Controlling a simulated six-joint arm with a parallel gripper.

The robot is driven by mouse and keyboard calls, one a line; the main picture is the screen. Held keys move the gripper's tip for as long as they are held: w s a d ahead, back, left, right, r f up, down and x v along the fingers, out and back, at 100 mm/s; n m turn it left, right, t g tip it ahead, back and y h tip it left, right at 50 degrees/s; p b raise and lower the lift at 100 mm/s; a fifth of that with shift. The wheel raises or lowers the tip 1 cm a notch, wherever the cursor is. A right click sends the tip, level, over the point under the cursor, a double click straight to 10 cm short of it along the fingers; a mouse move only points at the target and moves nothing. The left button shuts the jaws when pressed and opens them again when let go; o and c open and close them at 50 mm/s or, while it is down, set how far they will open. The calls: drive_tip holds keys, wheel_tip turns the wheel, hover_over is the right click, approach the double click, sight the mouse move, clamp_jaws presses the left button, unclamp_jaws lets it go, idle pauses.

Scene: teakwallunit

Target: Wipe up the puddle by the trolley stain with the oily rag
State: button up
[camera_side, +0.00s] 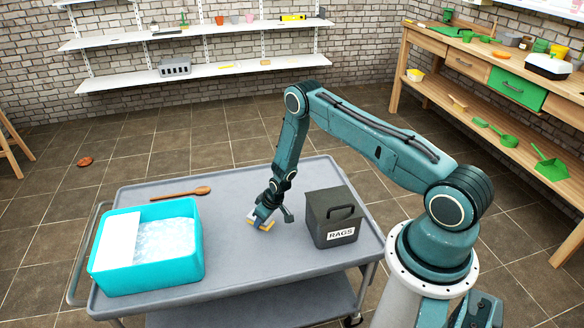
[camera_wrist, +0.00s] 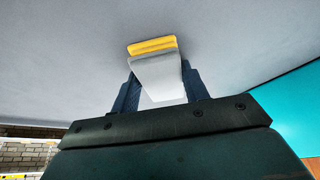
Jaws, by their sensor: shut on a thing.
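My gripper (camera_side: 268,212) points down over the grey trolley top (camera_side: 240,185), left of the dark bin. It is shut on a pale grey-white piece with a yellow end, which also shows between the fingers in the wrist view (camera_wrist: 160,72). The held piece is at or just above the trolley top; I cannot tell if it touches. It looks more like a block than a rag. No oily rag, puddle or stain can be made out on the trolley. A dark lidded bin (camera_side: 322,222) labelled RAGS stands to the right of my gripper; its inside is hidden.
A turquoise tub (camera_side: 155,272) with a pale, bubbly filling and a white panel stands at the trolley's left. A wooden spoon (camera_side: 182,194) lies behind it. A reddish-brown thing (camera_side: 85,161) is on the floor. The trolley's middle is clear. A wooden workbench (camera_side: 450,62) stands at right.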

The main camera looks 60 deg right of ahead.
drive_tip(key=shift+a, duration=1.4)
wheel_tip(320, 180, up, 4)
drive_tip(key=shift+r, duration=2.05)
drive_tip(key=s+a+r, duration=0.5)
drive_tip(key=r, duration=0.5)
drive_tip(key=s+a+r, duration=0.5)
drive_tip(key=a+r, duration=0.1)
drive_tip(key=r, duration=0.4)
drive_tip(key=shift+s+r, duration=0.25)
drive_tip(key=shift+r, duration=0.05)
